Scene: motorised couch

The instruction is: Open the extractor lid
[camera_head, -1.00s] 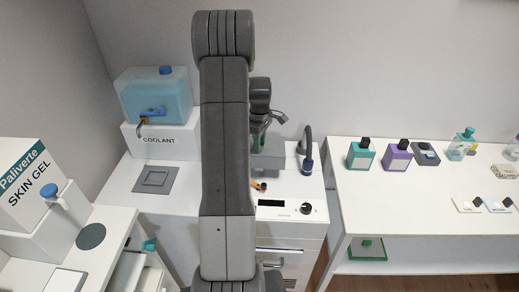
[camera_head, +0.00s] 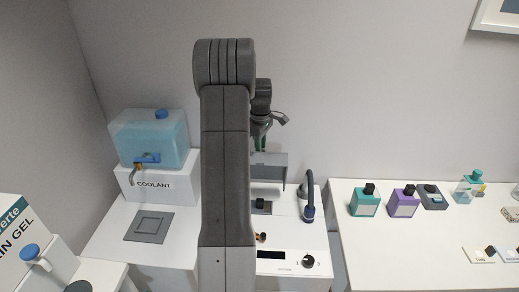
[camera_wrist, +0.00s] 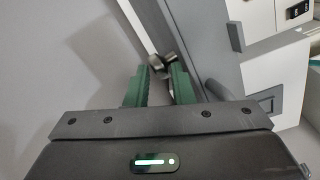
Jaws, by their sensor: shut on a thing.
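The extractor (camera_head: 308,240) is a white unit with a dark display, a knob and a dark hose, right of my arm in the head view. Its grey lid (camera_head: 270,170) stands raised at the back, with a dark space below it. My arm hides its left part. My gripper (camera_head: 260,145) is at the lid's upper edge, mostly hidden behind my arm. In the wrist view my gripper (camera_wrist: 160,78) has its green fingers around a small metallic handle (camera_wrist: 162,64). The exact contact is hard to see.
A coolant tank (camera_head: 150,138) stands on a white block at the left, behind a grey square pad (camera_head: 149,227). A white table (camera_head: 400,245) at the right holds several bottles. The wall is close behind the extractor.

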